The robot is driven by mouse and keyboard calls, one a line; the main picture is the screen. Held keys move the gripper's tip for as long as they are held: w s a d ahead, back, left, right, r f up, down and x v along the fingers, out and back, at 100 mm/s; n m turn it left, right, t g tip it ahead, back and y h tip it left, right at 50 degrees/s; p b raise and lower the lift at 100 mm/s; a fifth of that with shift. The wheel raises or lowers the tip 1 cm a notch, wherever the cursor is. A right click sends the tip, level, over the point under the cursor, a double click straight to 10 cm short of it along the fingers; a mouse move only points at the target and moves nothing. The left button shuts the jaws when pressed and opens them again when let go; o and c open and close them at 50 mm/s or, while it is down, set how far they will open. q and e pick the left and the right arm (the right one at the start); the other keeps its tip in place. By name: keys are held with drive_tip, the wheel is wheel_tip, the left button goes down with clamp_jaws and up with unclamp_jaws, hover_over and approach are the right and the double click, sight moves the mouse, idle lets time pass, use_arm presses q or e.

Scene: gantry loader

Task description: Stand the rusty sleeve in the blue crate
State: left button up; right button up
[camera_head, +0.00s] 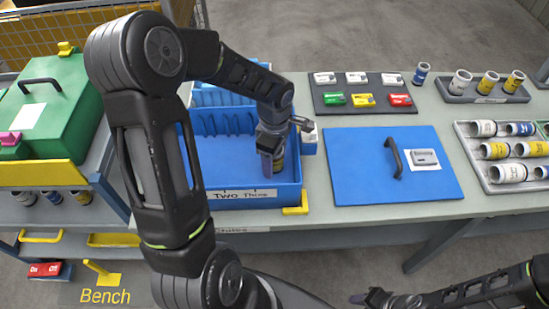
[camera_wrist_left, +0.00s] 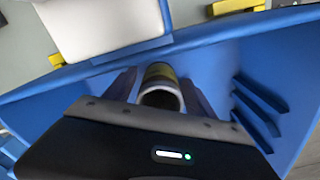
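The blue crate (camera_head: 293,189) stands on the bench with a "Two Thins" label on its front. A sleeve with a yellowish band (camera_head: 279,158) is inside it, partly hidden by my left gripper (camera_head: 270,160). In the left wrist view the sleeve (camera_wrist_left: 160,88) looks upright, its hollow end towards the camera; whether its bore is rusty is unclear. The left gripper's fingers (camera_wrist_left: 160,90) are on either side of it, with narrow gaps showing. They look open around it. My right gripper (camera_head: 372,298) is low at the right, away from the crate; its fingers are unclear.
A blue panel with a handle (camera_head: 360,185) lies right of the crate. Trays of sleeves (camera_head: 498,183) and (camera_head: 470,97) are at the right, a board of colored blocks (camera_head: 330,107) behind. A green case (camera_head: 70,100) is at the left. Crate walls surround my left gripper.

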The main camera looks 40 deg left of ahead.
use_arm(q)
wheel_tip(320, 180, up, 12)
drive_tip(key=shift+r, duration=0.15)
idle(0.7)
idle(1.5)
